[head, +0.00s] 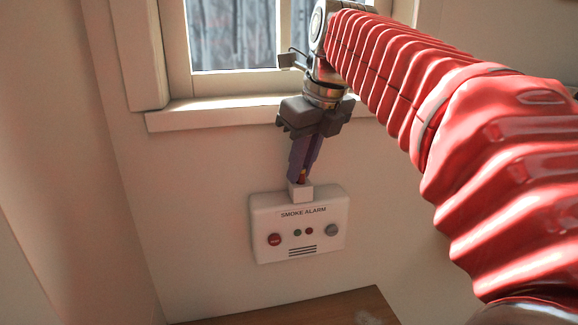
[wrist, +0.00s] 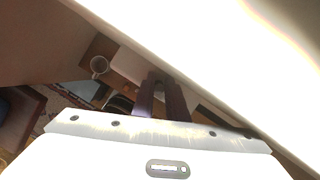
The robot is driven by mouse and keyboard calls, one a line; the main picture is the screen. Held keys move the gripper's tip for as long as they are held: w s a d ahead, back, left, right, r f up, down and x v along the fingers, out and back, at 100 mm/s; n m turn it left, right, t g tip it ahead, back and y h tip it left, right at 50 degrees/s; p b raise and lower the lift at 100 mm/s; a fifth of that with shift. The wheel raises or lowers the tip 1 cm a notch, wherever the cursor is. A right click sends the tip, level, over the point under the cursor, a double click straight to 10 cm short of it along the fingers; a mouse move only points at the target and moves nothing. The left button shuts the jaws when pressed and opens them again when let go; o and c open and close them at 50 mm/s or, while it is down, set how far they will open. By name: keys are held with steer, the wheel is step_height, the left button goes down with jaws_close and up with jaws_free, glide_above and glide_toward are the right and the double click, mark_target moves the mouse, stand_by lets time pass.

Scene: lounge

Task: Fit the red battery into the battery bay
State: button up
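The white smoke alarm (head: 298,233) is fixed to the wall, with a small white box, the battery bay (head: 300,193), on its top edge. My gripper (head: 304,174) points down with its dark purple fingers close together, their tips right above the bay. A small orange-red strip, the red battery (head: 303,177), shows between the fingertips. The fingers appear shut on it. Its lower end is hidden at the bay's mouth, so I cannot tell how far in it sits.
The window sill (head: 215,112) juts out above the alarm, close to my gripper. A brown wooden surface (head: 300,308) lies below the alarm. In the wrist view a mug (wrist: 99,65) stands on brown furniture. The wall left of the alarm is clear.

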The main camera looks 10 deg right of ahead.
mark_target(300, 181)
steer(key=o, duration=0.3)
step_height(300, 181, down, 4)
steer(key=shift+d+r+g, duration=0.1)
steer(key=shift+r+g, duration=0.15)
steer(key=shift+g, duration=0.35)
steer(key=shift+r, duration=0.1)
steer(key=shift+v, duration=3.05)
steer(key=shift+s, duration=0.2)
